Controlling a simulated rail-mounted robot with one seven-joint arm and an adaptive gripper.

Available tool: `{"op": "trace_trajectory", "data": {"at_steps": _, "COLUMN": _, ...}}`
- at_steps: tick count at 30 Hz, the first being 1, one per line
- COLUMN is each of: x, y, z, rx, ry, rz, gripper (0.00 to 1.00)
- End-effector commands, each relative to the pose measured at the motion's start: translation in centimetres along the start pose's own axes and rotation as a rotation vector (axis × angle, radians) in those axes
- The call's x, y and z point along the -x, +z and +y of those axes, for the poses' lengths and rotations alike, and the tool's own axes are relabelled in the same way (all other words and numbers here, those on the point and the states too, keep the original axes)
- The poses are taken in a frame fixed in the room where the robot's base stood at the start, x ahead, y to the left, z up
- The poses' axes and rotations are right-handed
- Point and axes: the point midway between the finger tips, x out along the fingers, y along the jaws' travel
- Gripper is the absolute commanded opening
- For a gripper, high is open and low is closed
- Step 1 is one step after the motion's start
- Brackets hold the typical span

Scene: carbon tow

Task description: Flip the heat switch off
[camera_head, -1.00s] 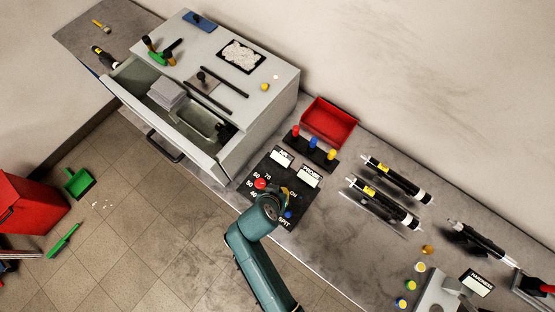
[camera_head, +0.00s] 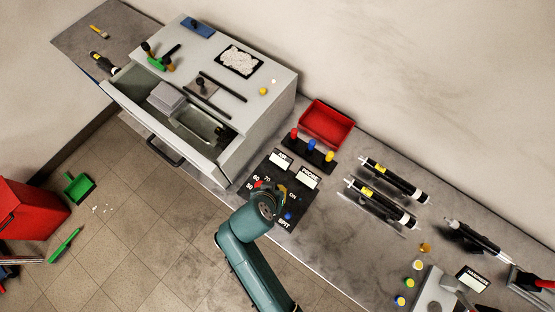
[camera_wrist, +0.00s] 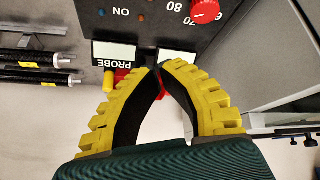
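The black control panel (camera_head: 300,207) lies on the bench, with a red dial (camera_head: 259,184), an ON mark and a blue button (camera_head: 288,216). My gripper (camera_head: 274,196) is over its middle, between the dial and the ON mark, hiding part of it. In the wrist view the panel (camera_wrist: 160,38) fills the top, with the red dial (camera_wrist: 205,11) at right and small orange and blue dots by ON. No heat switch lever can be made out. My gripper's yellow fingers (camera_wrist: 159,70) have their tips together, apparently empty, in front of the panel's edge near the PROBE display (camera_wrist: 114,54).
A block with red, yellow and blue knobs (camera_head: 314,150) and a red tray (camera_head: 327,122) stand behind the panel. The open drawer (camera_head: 160,118) of the grey cabinet is to the left. Black and white probes (camera_head: 384,203) lie to the right.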

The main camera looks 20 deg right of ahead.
Motion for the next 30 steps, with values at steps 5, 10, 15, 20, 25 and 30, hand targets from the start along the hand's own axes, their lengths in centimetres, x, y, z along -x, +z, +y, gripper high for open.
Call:
{"op": "trace_trajectory", "data": {"at_steps": 5, "x": 3.4, "y": 0.5, "z": -0.5, "rx": 0.000, "ry": -0.005, "rz": 0.004, "gripper": 0.00}}
{"op": "trace_trajectory", "data": {"at_steps": 10, "x": 4.6, "y": 0.8, "z": -0.5, "rx": -0.002, "ry": -0.002, "rz": 0.003, "gripper": 0.00}}
{"op": "trace_trajectory", "data": {"at_steps": 15, "x": 4.6, "y": 0.8, "z": -0.5, "rx": -0.003, "ry": -0.002, "rz": 0.003, "gripper": 0.00}}
{"op": "trace_trajectory", "data": {"at_steps": 20, "x": 4.6, "y": 0.8, "z": -0.5, "rx": -0.003, "ry": -0.002, "rz": 0.003, "gripper": 0.00}}
{"op": "trace_trajectory", "data": {"at_steps": 25, "x": 4.6, "y": 0.8, "z": -0.5, "rx": -0.003, "ry": -0.002, "rz": 0.003, "gripper": 0.00}}
{"op": "trace_trajectory", "data": {"at_steps": 30, "x": 4.8, "y": -0.8, "z": -0.3, "rx": -0.038, "ry": -0.006, "rz": 0.020, "gripper": 0.00}}
